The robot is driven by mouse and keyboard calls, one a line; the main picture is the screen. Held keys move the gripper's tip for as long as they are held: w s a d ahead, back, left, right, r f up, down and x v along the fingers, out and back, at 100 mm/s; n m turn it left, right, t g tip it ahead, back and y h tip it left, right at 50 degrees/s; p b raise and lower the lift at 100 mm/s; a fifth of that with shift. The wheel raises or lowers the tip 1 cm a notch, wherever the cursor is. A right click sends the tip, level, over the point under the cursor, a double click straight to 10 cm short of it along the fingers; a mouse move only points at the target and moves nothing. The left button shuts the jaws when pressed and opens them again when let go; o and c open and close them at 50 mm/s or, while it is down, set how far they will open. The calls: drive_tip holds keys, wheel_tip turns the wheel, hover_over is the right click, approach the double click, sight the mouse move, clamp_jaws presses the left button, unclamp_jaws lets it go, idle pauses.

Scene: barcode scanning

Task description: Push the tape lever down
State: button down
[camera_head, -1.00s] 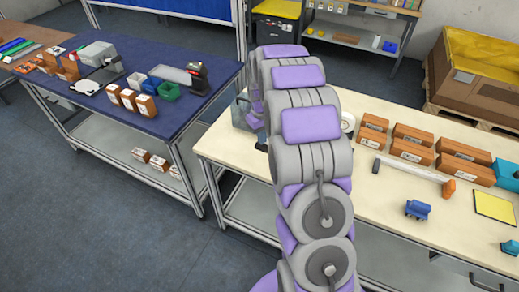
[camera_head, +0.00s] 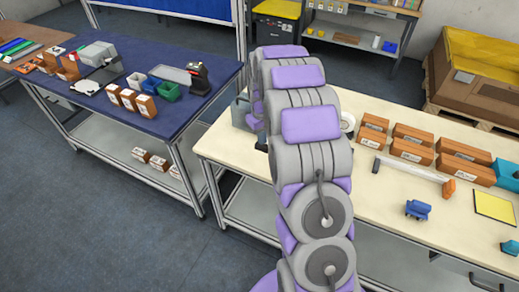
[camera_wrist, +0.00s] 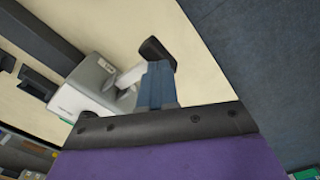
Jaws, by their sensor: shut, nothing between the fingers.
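In the wrist view a light grey tape machine (camera_wrist: 88,92) sits on the cream table. Its pale lever (camera_wrist: 129,77) sticks out to the right and ends in a black knob (camera_wrist: 156,50). My gripper (camera_wrist: 157,68) is shut and empty, its blue fingers pointing up the picture. The fingertips overlap the lever beside the knob in this view; I cannot tell whether they touch it. In the head view part of the grey machine (camera_head: 242,115) shows left of my arm, which hides the rest and my gripper's fingers.
The cream table (camera_head: 390,205) holds brown boxes (camera_head: 411,143), a scanner-like white bar with an orange end (camera_head: 412,167), a blue item (camera_head: 418,209) and a yellow pad (camera_head: 494,205). A blue-topped table (camera_head: 165,112) stands to the left across a gap.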

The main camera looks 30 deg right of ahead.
sight(262, 150)
drive_tip(key=shift+d+f, duration=0.1)
drive_tip(key=shift+f, duration=3.65)
drive_tip(key=shift+r, duration=0.1)
wheel_tip(262, 150, up, 13)
drive_tip(key=p, duration=0.4)
drive_tip(key=shift+w, duration=0.1)
